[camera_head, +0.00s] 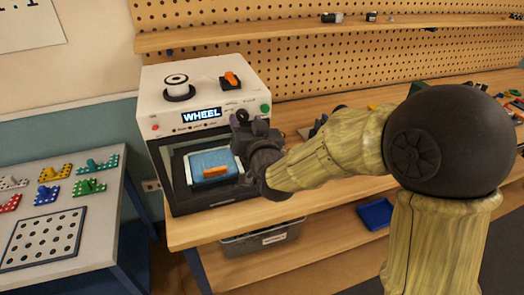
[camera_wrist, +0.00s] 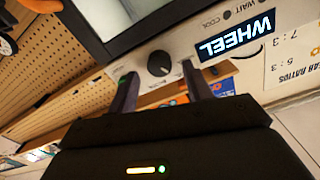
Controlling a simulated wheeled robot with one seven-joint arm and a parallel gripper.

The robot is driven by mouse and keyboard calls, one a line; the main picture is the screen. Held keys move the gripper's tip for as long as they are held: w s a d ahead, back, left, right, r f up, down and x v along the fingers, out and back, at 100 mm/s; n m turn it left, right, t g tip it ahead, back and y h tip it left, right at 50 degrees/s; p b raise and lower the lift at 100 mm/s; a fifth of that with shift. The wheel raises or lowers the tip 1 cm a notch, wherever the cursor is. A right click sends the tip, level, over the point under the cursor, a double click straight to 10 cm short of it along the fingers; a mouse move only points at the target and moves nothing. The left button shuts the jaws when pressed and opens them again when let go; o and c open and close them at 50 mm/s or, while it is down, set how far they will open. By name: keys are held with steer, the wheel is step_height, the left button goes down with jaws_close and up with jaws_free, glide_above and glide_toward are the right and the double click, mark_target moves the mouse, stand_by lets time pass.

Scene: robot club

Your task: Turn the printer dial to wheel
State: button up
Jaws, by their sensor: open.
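The printer (camera_head: 205,85) is a white box with a dark front, standing on the wooden bench. Its display (camera_head: 201,115) reads WHEEL, and the same display shows upside down in the wrist view (camera_wrist: 236,36). The dial (camera_wrist: 160,63) is a round dark knob with a light pointer mark, on the white panel beside the display. My gripper (camera_wrist: 158,78) is open, with one finger on either side of the dial in the wrist view. I cannot tell whether the fingers touch it. In the head view my gripper (camera_head: 240,120) hides the dial.
A white spool (camera_head: 177,82) and an orange-and-black item (camera_head: 231,80) sit on top of the printer. A blue plate with an orange piece (camera_head: 215,171) lies in its chamber. A grey table (camera_head: 100,210) with colored perforated parts stands at left. A grey bin (camera_head: 262,240) is under the bench.

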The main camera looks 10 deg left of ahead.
steer(key=b+v, duration=0.7)
steer(key=v, duration=0.9)
steer(key=shift+f, duration=0.1)
steer(key=w+d+f+m+g+h+p, duration=0.1)
steer(key=w+d+f+g+h+p, duration=0.15)
steer(key=d+f, duration=0.2)
steer(key=w+d+f+m+g+h+p, duration=0.1)
steer(key=d+f+g+h+p, duration=0.1)
steer(key=d+f+h, duration=0.3)
steer(key=s+d+f+g+h+p, duration=0.1)
steer(key=s+d+f+g+p, duration=0.1)
steer(key=d, duration=0.5)
steer(key=s+d+f+m+g+h+p, duration=0.1)
steer(key=s+d+f+g+p, duration=0.1)
steer(key=s+d+f+g, duration=0.2)
steer(key=s+d+g, duration=0.2)
steer(key=d, duration=0.1)
steer(key=shift+d, duration=0.35)
